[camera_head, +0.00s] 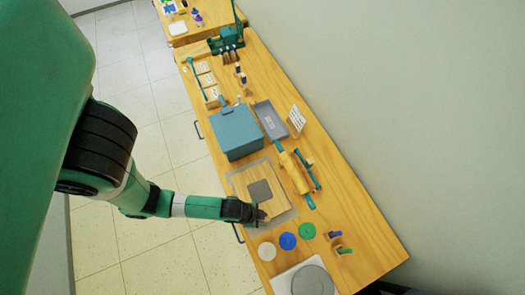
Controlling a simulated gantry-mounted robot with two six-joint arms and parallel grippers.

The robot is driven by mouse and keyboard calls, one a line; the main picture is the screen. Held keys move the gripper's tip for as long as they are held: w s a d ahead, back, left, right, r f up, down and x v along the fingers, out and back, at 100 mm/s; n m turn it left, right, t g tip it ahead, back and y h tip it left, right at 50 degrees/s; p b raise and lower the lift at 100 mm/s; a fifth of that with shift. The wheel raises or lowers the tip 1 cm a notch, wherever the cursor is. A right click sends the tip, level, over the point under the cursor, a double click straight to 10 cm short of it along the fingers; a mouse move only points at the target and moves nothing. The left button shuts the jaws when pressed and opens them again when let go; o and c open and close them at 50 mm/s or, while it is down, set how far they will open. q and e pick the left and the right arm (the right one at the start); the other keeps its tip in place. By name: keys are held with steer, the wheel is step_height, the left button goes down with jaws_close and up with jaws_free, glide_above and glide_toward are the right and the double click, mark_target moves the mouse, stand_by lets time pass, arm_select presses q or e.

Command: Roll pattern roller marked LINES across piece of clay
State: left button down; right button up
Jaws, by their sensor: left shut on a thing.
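The piece of clay looks to be a flat grey-brown square (260,190) lying on a light wooden board (245,177). My left gripper (263,215) is at the board's near end, just below the clay in the picture. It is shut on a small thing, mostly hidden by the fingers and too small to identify. A thick wooden roller with teal ends (297,172) lies right of the board. I cannot read any LINES marking in the head view. My right gripper is not in view.
A blue-grey box (237,131) stands behind the board, with a grey tray (271,120) beside it. White (267,251), blue (287,241) and green (307,231) discs lie in front. A grey round plate (312,280) is at the near end. The table's right side is mostly clear.

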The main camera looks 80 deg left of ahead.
arm_select(q)
steer(key=shift+s+a+f, duration=0.2)
steer(key=shift+f, duration=0.35)
steer(key=w+a+r+n+y+p, duration=0.1)
steer(key=w+a+n+y+p, duration=0.2)
steer(key=a+p, duration=0.5)
steer(key=shift+n+g+h, duration=0.3)
steer(key=shift+n+h, duration=0.3)
steer(key=shift+h, duration=0.1)
steer(key=f+b, duration=0.2)
steer(key=b, duration=0.1)
steer(key=a+f+b, duration=0.1)
steer(key=f+b, duration=0.1)
steer(key=b, duration=0.1)
steer(key=a+f+b, duration=0.1)
steer(key=f+b, duration=0.1)
steer(key=b, duration=0.1)
steer(key=shift+f, duration=0.3)
steer(key=shift+f+b, duration=0.5)
steer(key=shift+f, duration=0.1)
steer(key=shift+w+d+r, duration=0.1)
steer(key=shift+d, duration=0.05)
steer(key=shift+d, duration=0.2)
